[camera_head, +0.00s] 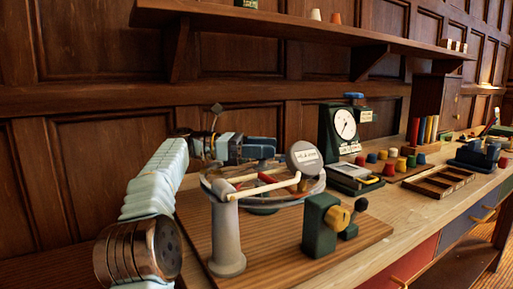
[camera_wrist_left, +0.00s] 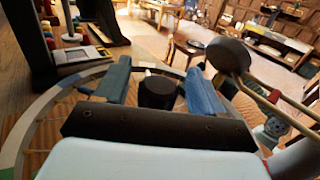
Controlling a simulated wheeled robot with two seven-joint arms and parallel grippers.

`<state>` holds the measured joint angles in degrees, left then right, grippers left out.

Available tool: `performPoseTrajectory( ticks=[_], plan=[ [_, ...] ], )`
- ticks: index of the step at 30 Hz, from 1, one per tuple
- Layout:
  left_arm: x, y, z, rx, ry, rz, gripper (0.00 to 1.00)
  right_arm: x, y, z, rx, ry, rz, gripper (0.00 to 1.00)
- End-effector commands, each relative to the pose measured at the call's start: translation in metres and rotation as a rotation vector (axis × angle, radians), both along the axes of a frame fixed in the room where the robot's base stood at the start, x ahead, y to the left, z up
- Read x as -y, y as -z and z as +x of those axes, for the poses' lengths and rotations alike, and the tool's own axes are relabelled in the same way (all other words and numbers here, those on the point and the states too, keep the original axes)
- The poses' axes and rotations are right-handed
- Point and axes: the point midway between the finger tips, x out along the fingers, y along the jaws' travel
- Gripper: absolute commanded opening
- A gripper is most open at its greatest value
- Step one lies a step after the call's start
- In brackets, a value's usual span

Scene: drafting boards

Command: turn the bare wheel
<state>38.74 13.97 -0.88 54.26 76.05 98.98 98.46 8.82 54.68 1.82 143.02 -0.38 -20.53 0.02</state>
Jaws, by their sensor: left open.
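The wheel is a wide, flat grey ring with thin spokes, lying level above a wooden board; its rim (camera_head: 318,187) shows in the head view and curves around the left side of the left wrist view (camera_wrist_left: 38,108). My left gripper (camera_head: 262,149) is over the far part of the wheel. Its two blue fingers (camera_wrist_left: 158,88) stand apart. A dark round knob (camera_wrist_left: 157,93) shows between them, with a gap on each side. What the knob is fixed to is hidden. My right gripper is in neither view.
A grey post (camera_head: 227,238) stands at the wheel's near left, with a pale bar across the wheel. A labelled round disc (camera_head: 304,157) rises at its right. A green block with a yellow knob (camera_head: 320,224) stands in front. A dial gauge (camera_head: 340,126) is behind.

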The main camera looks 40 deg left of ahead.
Motion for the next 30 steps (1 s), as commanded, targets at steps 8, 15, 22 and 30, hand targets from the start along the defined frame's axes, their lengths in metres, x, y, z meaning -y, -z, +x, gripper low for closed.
performPoseTrajectory(
  ticks=[8,15,22,30],
  plan=[
    [-0.04,0.002,-0.025,-0.002,-0.006,0.001,0.69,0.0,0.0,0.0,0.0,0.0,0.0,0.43],
    [-0.084,0.001,-0.056,0.0,-0.004,0.002,0.69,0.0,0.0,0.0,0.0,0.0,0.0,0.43],
    [-0.097,0.001,-0.066,-0.001,-0.001,0.001,0.69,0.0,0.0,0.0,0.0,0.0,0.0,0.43],
    [-0.098,0.0,-0.068,0.0,-0.001,0.0,0.69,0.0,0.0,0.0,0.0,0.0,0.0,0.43]
  ],
)
